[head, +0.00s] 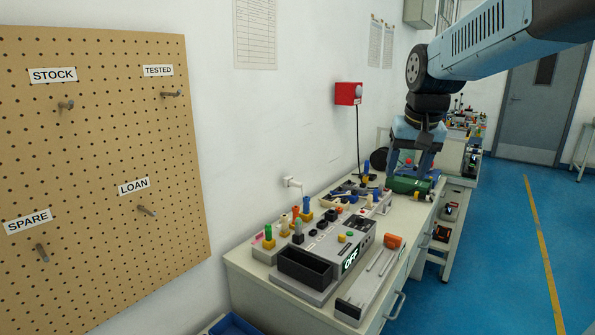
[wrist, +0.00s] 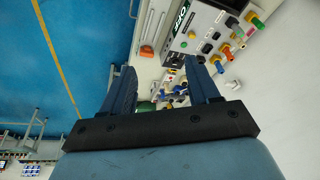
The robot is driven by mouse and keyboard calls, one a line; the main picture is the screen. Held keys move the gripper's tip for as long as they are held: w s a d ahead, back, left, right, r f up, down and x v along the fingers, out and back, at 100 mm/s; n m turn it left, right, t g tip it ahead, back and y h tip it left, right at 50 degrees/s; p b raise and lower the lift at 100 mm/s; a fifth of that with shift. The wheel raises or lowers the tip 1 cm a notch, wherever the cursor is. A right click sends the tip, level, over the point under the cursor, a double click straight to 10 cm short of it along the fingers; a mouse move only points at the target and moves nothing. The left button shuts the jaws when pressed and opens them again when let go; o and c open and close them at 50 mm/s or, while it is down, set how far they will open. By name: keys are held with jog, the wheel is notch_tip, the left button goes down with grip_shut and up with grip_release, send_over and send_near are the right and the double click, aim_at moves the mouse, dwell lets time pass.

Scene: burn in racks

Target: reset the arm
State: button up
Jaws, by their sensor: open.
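My gripper (head: 412,163) hangs from my blue arm at the right of the head view, over the far end of the bench (head: 237,262). Its two fingers point down near a green cylinder-like item (head: 407,185); I cannot tell from this view whether they touch it. In the wrist view my gripper (wrist: 165,75) has its two blue fingers spread apart, with no object held between them. Part of the green item (wrist: 146,106) shows beyond the fingers there.
A grey device (head: 330,246) with an OFF display stands on the bench, with several coloured plugs behind it. A pegboard (head: 95,215) with labelled pegs is on the left wall. A red box (head: 347,93) hangs on the wall. Blue floor (head: 480,260) lies open at right.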

jog(key=s+f+t, duration=0.1)
jog(key=s+f, duration=0.1)
jog(key=s, duration=0.7)
jog(key=s+f+n+t, duration=0.1)
jog(key=s+f, duration=0.1)
jog(key=s, duration=0.7)
jog(key=shift+f+n, duration=0.25)
jog(key=shift+n, duration=0.05)
jog(key=shift+d, duration=0.1)
